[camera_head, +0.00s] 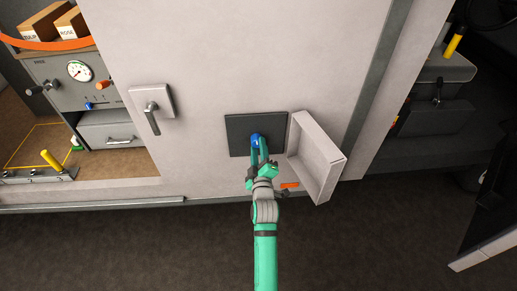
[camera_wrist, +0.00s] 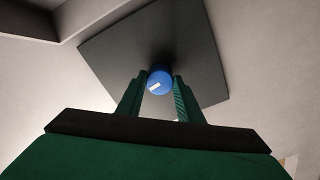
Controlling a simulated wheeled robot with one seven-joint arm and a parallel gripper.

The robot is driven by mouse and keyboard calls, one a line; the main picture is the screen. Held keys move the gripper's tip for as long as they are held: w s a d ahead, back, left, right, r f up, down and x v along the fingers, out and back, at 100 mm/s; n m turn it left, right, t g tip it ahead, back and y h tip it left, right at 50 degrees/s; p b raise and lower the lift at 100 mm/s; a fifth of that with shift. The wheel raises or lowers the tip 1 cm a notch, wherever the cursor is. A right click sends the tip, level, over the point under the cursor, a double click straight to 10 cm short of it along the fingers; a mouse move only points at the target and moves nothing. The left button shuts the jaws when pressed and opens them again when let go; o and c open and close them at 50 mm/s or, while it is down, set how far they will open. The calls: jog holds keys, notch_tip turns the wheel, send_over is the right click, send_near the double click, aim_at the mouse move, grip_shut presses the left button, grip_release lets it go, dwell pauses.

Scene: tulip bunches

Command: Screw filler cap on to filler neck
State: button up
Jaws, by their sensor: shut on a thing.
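The blue filler cap (camera_head: 255,140) is at the dark square recess panel (camera_head: 240,122) in the pale vehicle wall. My gripper (camera_head: 258,150) reaches up from below and is shut on the cap. In the wrist view, the round blue cap (camera_wrist: 159,82) with a small white mark sits between the two green fingertips (camera_wrist: 160,90), in front of the dark panel (camera_wrist: 110,55). The filler neck is hidden behind the cap, so I cannot tell whether the cap is seated on it.
An open pale flap (camera_head: 318,158) stands out from the wall right of the panel, close to my gripper. A door handle (camera_head: 152,112) is to the left. An orange piece (camera_head: 290,185) lies below the flap. Dark floor (camera_head: 150,245) below is clear.

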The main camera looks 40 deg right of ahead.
jog(key=m, duration=0.6)
jog(key=shift+m, duration=0.3)
jog(key=o, duration=1.2)
jog(key=shift+a, duration=0.1)
jog(key=shift+v, duration=2.45)
